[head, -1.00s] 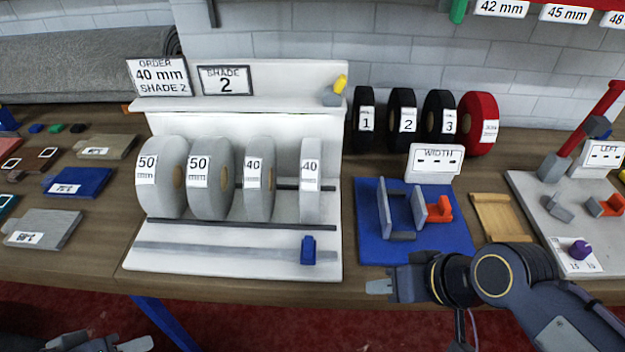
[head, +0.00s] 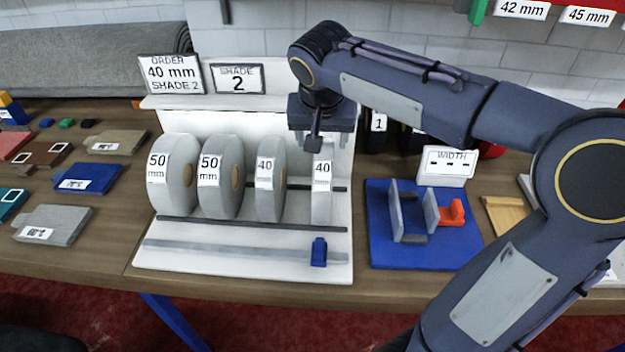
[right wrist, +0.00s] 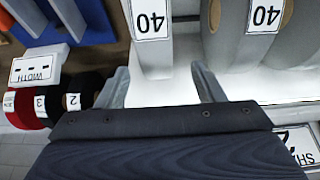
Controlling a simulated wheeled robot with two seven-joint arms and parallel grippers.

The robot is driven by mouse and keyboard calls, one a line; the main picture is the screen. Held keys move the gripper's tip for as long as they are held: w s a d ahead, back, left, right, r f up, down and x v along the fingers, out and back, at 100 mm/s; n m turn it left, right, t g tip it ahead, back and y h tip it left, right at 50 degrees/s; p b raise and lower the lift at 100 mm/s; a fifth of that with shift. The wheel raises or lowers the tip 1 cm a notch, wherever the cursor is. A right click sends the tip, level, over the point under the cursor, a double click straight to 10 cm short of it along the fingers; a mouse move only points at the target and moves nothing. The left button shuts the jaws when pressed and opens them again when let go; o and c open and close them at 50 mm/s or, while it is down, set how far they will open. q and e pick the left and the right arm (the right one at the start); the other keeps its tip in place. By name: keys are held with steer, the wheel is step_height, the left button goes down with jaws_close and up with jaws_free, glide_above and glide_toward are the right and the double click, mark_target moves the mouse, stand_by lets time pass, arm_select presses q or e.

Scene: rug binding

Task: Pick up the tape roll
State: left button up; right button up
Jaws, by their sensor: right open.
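Grey tape rolls stand upright on a white rack (head: 240,262): two marked 50 mm (head: 174,178) (head: 221,178), a wider one marked 40 mm (head: 270,182) and a narrow one marked 40 mm (head: 322,200) at the right end. My right gripper (head: 318,145) is above the narrow roll, hiding its top in the head view. In the right wrist view, my right gripper (right wrist: 163,88) is open, with the narrow roll (right wrist: 152,60) lying between the lines of its fingers; contact cannot be told. The wider 40 roll (right wrist: 228,40) is beside one finger. My left gripper is out of view.
A blue clip (head: 319,252) sits on the rack's front rail. A blue width fixture (head: 385,255) is to the right. Black and red rolls (right wrist: 85,95) (right wrist: 18,108) stand behind. Order and shade signs (head: 170,74) (head: 238,79) top the rack.

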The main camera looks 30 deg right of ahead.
mark_target(324, 149)
steer(key=x, duration=0.3)
steer(key=s+x, duration=0.1)
steer(key=x, duration=0.1)
steer(key=shift+w+d+f, duration=0.1)
steer(key=shift+w+f, duration=0.05)
steer(key=shift+f, duration=0.35)
steer(key=shift+w+d+f, duration=0.1)
steer(key=shift+w+f, duration=0.1)
steer(key=shift+f, duration=0.25)
steer(key=shift+r, duration=0.1)
jaws_close()
